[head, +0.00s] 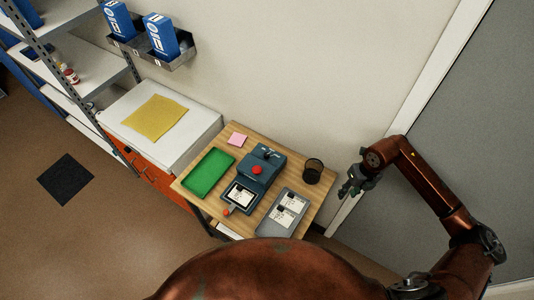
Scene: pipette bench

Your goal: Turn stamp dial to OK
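The stamp machine (255,176) is a dark blue-grey device in the middle of the wooden table. It has a red knob on top and a dark lever or dial part at its back. A white card lies on its front plate, with a small orange-red part at the near end. The dial's setting is too small to read. My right gripper (350,189) hangs in the air to the right of the table, apart from the machine and holding nothing visible. Its fingers are too small to judge. My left gripper is not in view.
A green tray (208,172) lies left of the machine, a pink note pad (237,139) behind it. A grey tray with cards (283,212) lies to the right, near a black mesh cup (313,170). A white cabinet (195,137) with a yellow cloth (154,118) adjoins the table.

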